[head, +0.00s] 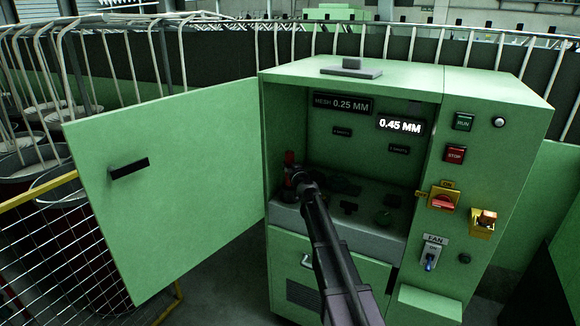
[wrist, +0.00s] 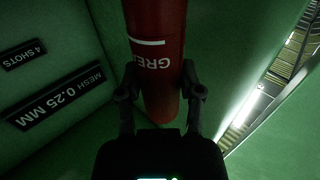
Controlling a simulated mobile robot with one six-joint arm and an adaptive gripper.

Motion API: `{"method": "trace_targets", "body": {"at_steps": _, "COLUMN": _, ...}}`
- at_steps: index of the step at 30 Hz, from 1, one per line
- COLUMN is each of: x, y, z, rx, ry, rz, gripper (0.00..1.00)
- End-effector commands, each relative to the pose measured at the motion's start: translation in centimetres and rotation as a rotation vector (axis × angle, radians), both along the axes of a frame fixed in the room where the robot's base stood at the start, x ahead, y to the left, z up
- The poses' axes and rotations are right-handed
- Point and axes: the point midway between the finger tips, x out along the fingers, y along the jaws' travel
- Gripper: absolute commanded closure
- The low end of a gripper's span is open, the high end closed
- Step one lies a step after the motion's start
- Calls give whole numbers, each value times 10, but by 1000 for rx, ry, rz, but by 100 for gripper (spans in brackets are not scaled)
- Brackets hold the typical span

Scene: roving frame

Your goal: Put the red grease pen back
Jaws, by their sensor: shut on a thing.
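The red grease pen (wrist: 160,50) is between the two fingers of my gripper (wrist: 160,95) in the wrist view. It carries a white line and white letters, partly cut off, that look upside down. In the head view my gripper (head: 295,176) is inside the open green cabinet (head: 350,120), near its left wall. The pen (head: 289,158) stands about upright there, its lower part hidden by my gripper. Whether its lower end touches anything cannot be told.
The cabinet door (head: 165,185) stands wide open at the left. A grey shelf (head: 345,232) with several dark round and square items lies below my gripper. Signs read MESH 0.25 MM (head: 342,104) and 0.45 MM (head: 400,126). Switches and buttons line the right panel.

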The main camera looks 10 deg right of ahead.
Motion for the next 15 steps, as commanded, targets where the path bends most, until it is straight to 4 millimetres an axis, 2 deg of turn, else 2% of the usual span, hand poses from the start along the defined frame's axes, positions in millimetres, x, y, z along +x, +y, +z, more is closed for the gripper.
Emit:
{"method": "trace_targets", "body": {"at_steps": 1, "x": 0, "y": 0, "z": -6, "rx": 0, "ry": 0, "rz": 0, "gripper": 100}}
{"method": "trace_targets", "body": {"at_steps": 6, "x": 0, "y": 0, "z": -13, "rx": 0, "ry": 0, "rz": 0, "gripper": 100}}
{"method": "trace_targets", "body": {"at_steps": 15, "x": 0, "y": 0, "z": -16, "rx": 0, "ry": 0, "rz": 0, "gripper": 100}}
